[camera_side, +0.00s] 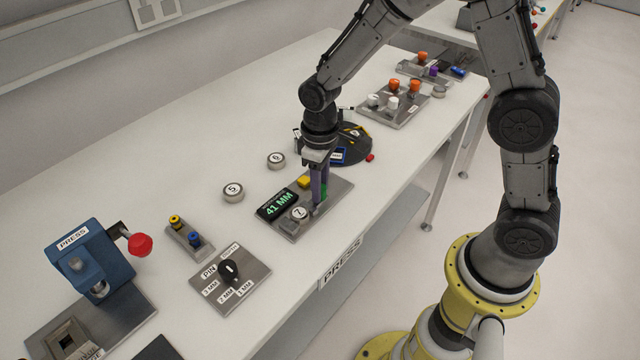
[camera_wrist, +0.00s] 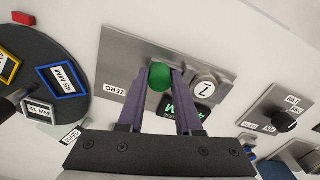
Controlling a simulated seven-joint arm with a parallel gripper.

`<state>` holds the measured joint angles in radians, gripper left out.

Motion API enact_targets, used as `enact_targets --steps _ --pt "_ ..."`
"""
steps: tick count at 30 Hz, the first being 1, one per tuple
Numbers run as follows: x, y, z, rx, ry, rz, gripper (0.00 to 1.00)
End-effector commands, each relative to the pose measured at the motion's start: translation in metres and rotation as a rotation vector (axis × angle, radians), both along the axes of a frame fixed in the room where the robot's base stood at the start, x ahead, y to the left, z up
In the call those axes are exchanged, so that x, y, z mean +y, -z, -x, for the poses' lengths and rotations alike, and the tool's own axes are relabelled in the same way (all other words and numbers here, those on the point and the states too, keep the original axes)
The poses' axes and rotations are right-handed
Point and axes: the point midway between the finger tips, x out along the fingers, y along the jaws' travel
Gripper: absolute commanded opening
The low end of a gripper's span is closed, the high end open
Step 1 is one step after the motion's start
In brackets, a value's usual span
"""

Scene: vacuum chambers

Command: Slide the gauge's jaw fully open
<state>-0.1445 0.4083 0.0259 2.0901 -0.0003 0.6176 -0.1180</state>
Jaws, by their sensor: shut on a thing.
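The gauge is a grey metal plate (camera_side: 338,187) with a black display (camera_side: 278,204) reading 41 MM in green. It also shows in the wrist view (camera_wrist: 125,55), with a ZERO label and the partly hidden display (camera_wrist: 182,107). A green rounded piece (camera_wrist: 160,77) stands on the plate; a sliver of green shows in the side view (camera_side: 325,189). My gripper (camera_side: 318,208) reaches down to the plate beside the display. In the wrist view its two purple fingers (camera_wrist: 162,74) are closed on either side of the green piece. A round numbered grey piece (camera_wrist: 204,87) sits at the gauge.
Numbered discs (camera_side: 233,190) (camera_side: 276,160) lie left of the gauge. A PIN dial plate (camera_side: 230,280) and a blue press (camera_side: 88,258) stand nearer the camera.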

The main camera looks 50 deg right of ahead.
Motion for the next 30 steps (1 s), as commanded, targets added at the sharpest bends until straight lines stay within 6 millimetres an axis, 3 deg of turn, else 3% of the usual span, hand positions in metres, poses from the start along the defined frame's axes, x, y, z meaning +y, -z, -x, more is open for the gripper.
enact_targets --steps 7,15,25,26,30 --pt "0.000 -0.001 -0.001 -0.003 0.001 -0.001 0.00" --pt "-0.034 -0.002 -0.002 -0.004 0.004 0.000 0.00" --pt "-0.041 -0.002 -0.001 -0.005 0.000 0.003 0.00" --pt "-0.041 -0.002 -0.001 -0.005 0.000 0.003 0.37" --pt "-0.040 -0.002 -0.001 -0.004 0.000 0.002 0.62"
